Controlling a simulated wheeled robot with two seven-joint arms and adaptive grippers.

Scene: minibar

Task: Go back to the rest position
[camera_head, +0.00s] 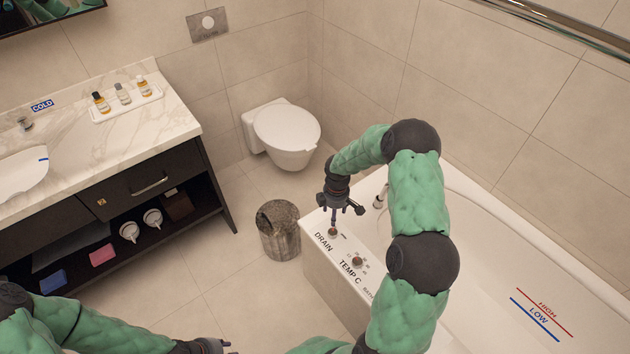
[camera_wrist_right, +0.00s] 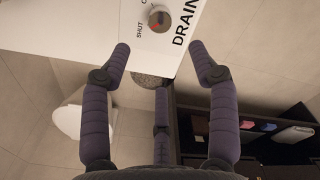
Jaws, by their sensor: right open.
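My right gripper (camera_head: 337,219) points down over the end ledge of the bathtub (camera_head: 318,250), close to the drain knob (camera_head: 333,233). In the right wrist view my right gripper (camera_wrist_right: 160,52) has its fingers spread with nothing between them. There the drain knob (camera_wrist_right: 159,19) lies beyond the fingertips, apart from them, with its red mark towards the "SHUT" side. The temperature knob (camera_head: 357,262) sits nearer on the same ledge. My left gripper (camera_head: 214,346) is at the bottom edge of the head view, partly cut off, and its opening cannot be made out.
A woven bin (camera_head: 279,231) stands against the tub's end. The toilet (camera_head: 286,131) is behind it. At left is the vanity (camera_head: 150,178) with a bottle tray (camera_head: 126,106) on top. A tub spout (camera_head: 379,200) is just right of my right gripper. Open floor lies between vanity and tub.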

